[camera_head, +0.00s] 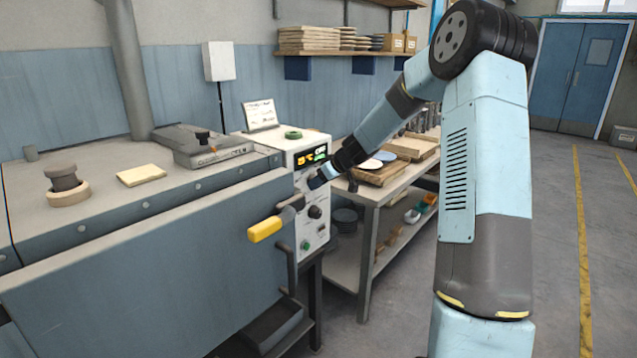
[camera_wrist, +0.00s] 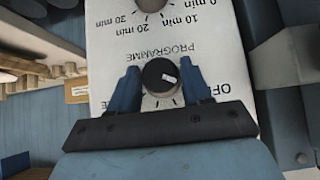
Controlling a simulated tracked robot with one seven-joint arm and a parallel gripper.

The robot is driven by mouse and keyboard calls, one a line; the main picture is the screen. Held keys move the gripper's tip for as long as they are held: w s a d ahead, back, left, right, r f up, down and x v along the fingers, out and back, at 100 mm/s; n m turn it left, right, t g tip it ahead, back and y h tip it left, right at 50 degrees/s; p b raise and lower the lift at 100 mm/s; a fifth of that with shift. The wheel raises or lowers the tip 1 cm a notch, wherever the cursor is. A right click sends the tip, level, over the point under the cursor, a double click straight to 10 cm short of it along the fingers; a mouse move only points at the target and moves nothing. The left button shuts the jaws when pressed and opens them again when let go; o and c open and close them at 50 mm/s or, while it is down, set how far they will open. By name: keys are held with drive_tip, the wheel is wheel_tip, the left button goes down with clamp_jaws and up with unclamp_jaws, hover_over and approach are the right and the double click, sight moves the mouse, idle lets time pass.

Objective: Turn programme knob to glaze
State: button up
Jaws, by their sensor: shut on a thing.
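The programme knob (camera_wrist: 158,86) is a round dark knob with a white pointer mark, on the white control panel (camera_wrist: 115,20). The wrist view shows the panel upside down. The word PROGRAMME stands by the knob, and part of OFF shows to the right of the fingers. The pointer is tilted toward the right of the picture. My gripper (camera_wrist: 161,80) has its two blue fingers on both sides of the knob and is shut on it. Other programme labels are hidden by my fingers or too small to read. In the head view, my gripper (camera_head: 318,178) covers the knob.
A timer knob (camera_wrist: 150,3) with minute marks is beside the programme knob; it shows lower on the panel in the head view (camera_head: 315,212). A lit display (camera_head: 312,157) sits above. A yellow handle (camera_head: 265,229) sticks out left of the panel. A workbench (camera_head: 372,196) stands behind.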

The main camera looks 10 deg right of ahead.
drive_tip(key=shift+c, duration=1.4)
drive_tip(key=shift+a, duration=0.25)
drive_tip(key=shift+d, duration=0.15)
drive_tip(key=m+y, duration=0.4)
drive_tip(key=y, duration=0.1)
drive_tip(key=f+m+g+y, duration=0.1)
drive_tip(key=m+y, duration=0.4)
drive_tip(key=d+f+m+g+y, duration=0.1)
drive_tip(key=m+y, duration=0.4)
drive_tip(key=y, duration=0.1)
drive_tip(key=shift+w+d, duration=0.1)
drive_tip(key=shift+w, duration=0.15)
drive_tip(key=shift+m, duration=0.3)
